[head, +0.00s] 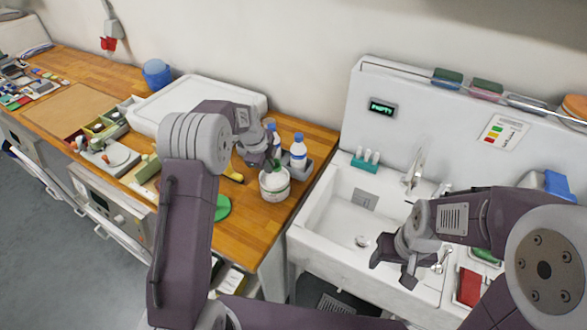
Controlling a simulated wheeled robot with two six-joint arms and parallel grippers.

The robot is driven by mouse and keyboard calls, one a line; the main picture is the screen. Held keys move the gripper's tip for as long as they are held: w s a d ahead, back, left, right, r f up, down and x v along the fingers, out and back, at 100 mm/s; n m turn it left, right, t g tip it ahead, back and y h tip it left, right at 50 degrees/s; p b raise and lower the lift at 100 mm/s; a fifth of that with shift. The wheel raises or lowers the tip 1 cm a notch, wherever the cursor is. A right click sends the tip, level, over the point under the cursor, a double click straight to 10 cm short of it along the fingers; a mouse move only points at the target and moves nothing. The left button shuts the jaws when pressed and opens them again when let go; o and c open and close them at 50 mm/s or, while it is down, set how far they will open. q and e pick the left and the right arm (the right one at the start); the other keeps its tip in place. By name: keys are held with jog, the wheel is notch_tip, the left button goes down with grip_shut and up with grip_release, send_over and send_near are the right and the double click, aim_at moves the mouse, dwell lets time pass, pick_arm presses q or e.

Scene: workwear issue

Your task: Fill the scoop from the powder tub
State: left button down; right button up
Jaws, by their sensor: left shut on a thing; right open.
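The powder tub (274,187) is a round white pot with a green band, standing on the wooden counter near its right end. My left gripper (271,162) is directly over the tub's top, pointing down. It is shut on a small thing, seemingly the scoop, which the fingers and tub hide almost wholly. I cannot see the tub's opening or any powder, nor tell whether the scoop is inside. My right gripper (391,273) is open and empty over the front of the sink, well apart from the tub.
White bottles with blue caps (298,151) stand in a grey holder just behind the tub. A green disc (219,207) and a yellow item (233,176) lie to its left. A large white lidded box (190,97) is behind. The white sink (330,222) is to the right.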

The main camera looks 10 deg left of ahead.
pick_arm(q)
jog(key=shift+w+a, duration=0.1)
jog(key=shift+a, duration=0.45)
jog(key=shift+f, duration=0.1)
jog(key=shift+f+b, duration=1.8)
jog(key=shift+f, duration=1.05)
jog(key=shift+f+b, duration=0.6)
jog(key=shift+b, duration=0.3)
